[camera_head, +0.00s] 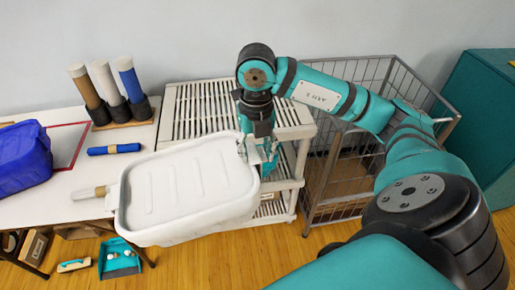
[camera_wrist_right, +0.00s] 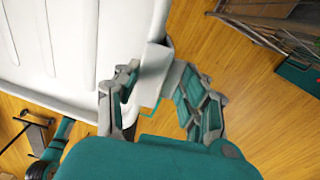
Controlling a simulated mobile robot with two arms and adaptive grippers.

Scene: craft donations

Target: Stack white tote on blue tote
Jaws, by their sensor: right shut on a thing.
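The white tote (camera_head: 190,182) is in the air in the head view, in front of the shelf cart and over the right end of the table. My right gripper (camera_head: 258,152) is shut on its right edge. In the right wrist view my right gripper (camera_wrist_right: 160,100) has a finger on each side of a white handle tab of the white tote (camera_wrist_right: 60,50). The blue tote (camera_head: 22,160) is at the left edge of the head view, on the table, partly cut off. My left gripper is not in view.
The white table (camera_head: 75,205) holds a blue roll (camera_head: 114,149), a red-edged sheet (camera_head: 66,143) and a rack of upright rolls (camera_head: 108,92). A slatted cart (camera_head: 205,105) and a wire cage (camera_head: 345,185) stand to the right. A teal dustpan (camera_head: 120,262) lies on the floor.

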